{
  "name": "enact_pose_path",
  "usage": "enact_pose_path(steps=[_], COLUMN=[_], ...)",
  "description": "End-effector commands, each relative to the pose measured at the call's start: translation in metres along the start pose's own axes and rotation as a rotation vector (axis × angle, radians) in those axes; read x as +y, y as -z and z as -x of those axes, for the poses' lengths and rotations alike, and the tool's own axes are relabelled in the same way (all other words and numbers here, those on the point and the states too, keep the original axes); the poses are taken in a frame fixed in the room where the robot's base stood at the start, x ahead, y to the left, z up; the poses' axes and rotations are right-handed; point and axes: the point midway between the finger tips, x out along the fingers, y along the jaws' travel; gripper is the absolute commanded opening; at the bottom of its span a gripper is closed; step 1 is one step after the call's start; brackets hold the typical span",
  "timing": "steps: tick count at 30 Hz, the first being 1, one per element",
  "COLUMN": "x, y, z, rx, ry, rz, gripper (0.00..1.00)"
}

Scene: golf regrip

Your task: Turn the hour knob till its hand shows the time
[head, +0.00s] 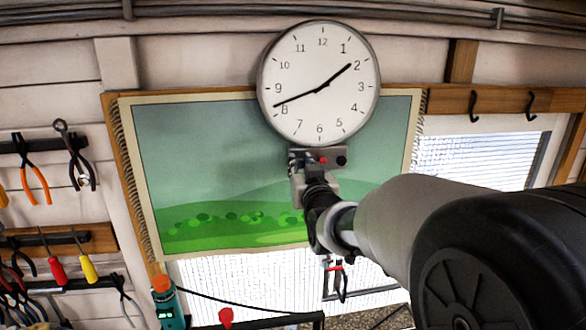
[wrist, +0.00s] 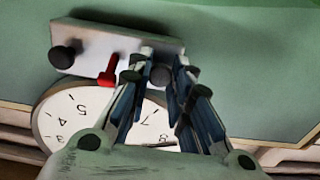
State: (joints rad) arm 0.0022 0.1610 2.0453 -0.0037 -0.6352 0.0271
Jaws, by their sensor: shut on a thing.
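The round white wall clock (head: 318,120) has a shorter, thicker hand pointing close to 2 and a longer, thinner hand pointing near 8. Below it is a small grey control plate (wrist: 90,40) with a black knob (wrist: 63,57) at one end, a red lever (wrist: 109,70) in the middle and a grey knob (wrist: 160,75) at the other. My gripper (wrist: 159,72) is shut on the grey knob, with its fingers on both sides. No label shows which knob is the hour knob. In the head view my gripper (head: 298,163) covers the plate's left end.
A green landscape hanging (head: 200,170) lies behind the clock and plate. Pliers (head: 75,155) and screwdrivers (head: 87,262) hang on the left. Empty hooks (head: 474,105) are on the right rail. The red lever stands close beside my fingers.

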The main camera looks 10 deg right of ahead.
Motion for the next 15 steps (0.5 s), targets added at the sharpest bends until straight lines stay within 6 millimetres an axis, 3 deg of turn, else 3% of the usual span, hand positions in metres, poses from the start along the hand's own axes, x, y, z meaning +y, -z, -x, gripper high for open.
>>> enact_pose_path(steps=[15], x=[0.0001], y=[-0.0049], z=[-0.0001], rx=[0.005], ry=[0.001], rz=[-0.359], gripper=[0.0])
